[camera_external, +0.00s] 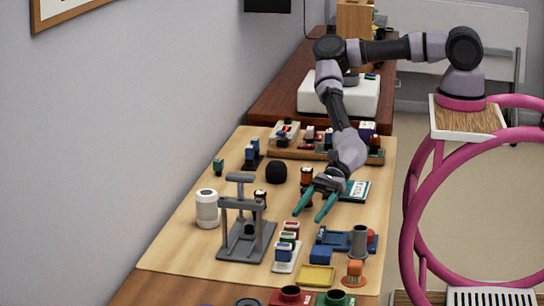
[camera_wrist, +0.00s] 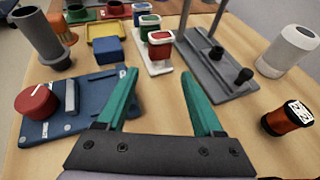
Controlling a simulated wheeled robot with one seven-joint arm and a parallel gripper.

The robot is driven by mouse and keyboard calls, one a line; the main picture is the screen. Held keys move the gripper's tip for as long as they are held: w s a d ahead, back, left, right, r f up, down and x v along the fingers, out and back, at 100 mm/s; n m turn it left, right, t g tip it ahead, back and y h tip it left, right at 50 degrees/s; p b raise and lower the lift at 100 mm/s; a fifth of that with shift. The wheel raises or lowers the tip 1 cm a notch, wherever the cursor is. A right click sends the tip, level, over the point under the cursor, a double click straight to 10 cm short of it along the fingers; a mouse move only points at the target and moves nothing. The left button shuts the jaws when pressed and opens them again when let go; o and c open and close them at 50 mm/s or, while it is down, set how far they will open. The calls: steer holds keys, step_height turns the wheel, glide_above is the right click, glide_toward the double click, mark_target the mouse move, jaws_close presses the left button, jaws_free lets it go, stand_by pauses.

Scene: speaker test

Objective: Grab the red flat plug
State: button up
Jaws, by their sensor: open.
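A small red flat plug-like block (camera_wrist: 160,48) with a pale top stands at the near end of a narrow white tray (camera_wrist: 152,66). In the external view the red block (camera_external: 291,229) is at the tray's far end, behind a green block (camera_external: 288,238) and a blue block (camera_external: 284,252). My gripper (camera_external: 308,217) reaches down over the table, its teal fingers apart and empty. In the wrist view the gripper (camera_wrist: 160,76) points towards the tray, with the red block ahead, beyond the fingertips. I cannot tell the exact height gap.
A grey frame stand (camera_external: 247,240) rises close to the tray on one side. A blue board (camera_wrist: 70,118) with a round red knob (camera_wrist: 36,101) lies on the other. A blue cube (camera_wrist: 108,48), a yellow tray (camera_external: 316,276) and a white cylinder (camera_external: 207,208) are also nearby.

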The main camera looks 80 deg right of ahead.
mark_target(297, 231)
steer(key=x, duration=0.7)
steer(key=shift+f, duration=0.15)
jaws_close()
